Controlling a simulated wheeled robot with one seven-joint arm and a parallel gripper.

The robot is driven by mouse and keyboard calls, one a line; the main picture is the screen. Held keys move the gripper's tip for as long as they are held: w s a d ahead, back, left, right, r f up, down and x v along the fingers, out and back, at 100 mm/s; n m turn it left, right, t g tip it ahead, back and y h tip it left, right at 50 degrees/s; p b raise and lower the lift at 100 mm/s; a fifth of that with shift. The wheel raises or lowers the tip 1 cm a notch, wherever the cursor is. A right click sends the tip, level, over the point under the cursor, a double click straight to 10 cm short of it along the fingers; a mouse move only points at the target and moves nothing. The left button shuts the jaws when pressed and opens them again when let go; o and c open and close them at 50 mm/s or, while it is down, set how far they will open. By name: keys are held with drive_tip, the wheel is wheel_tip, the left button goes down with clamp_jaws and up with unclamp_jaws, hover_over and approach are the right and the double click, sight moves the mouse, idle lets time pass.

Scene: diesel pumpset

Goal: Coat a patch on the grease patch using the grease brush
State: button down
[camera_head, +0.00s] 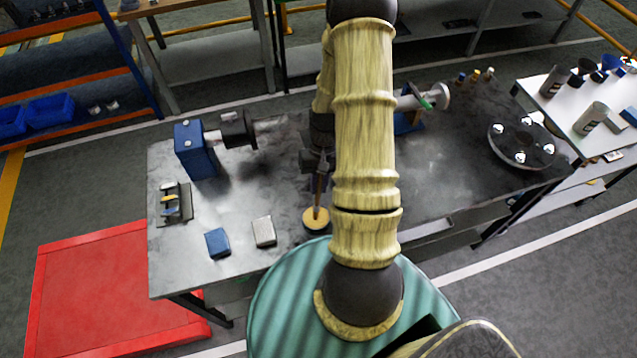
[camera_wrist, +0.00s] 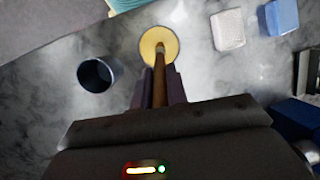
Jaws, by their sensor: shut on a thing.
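My gripper (camera_head: 318,165) is over the bench, partly hidden by my arm in the head view. In the wrist view, my gripper (camera_wrist: 159,80) is shut on the brown handle of the grease brush (camera_wrist: 159,62). The brush (camera_head: 318,192) points down in the head view. Its lower end is over a round, yellow-topped thing (camera_head: 311,225), also in the wrist view (camera_wrist: 150,42). I cannot tell whether the brush touches it, or whether it is the grease patch or a grease container. No other grease patch can be made out.
A grey block (camera_head: 264,232) and a blue block (camera_head: 217,243) lie left of the yellow-topped thing. A dark open cup (camera_wrist: 97,74) stands near it. A blue pedestal (camera_head: 195,150) with a shaft is at the back left, near a small rack (camera_head: 172,204). A round flange (camera_head: 522,146) lies right.

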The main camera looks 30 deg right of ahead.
drive_tip(key=shift+f, duration=0.1)
drive_tip(key=shift+r+p, duration=2.85)
drive_tip(key=shift+r, duration=0.75)
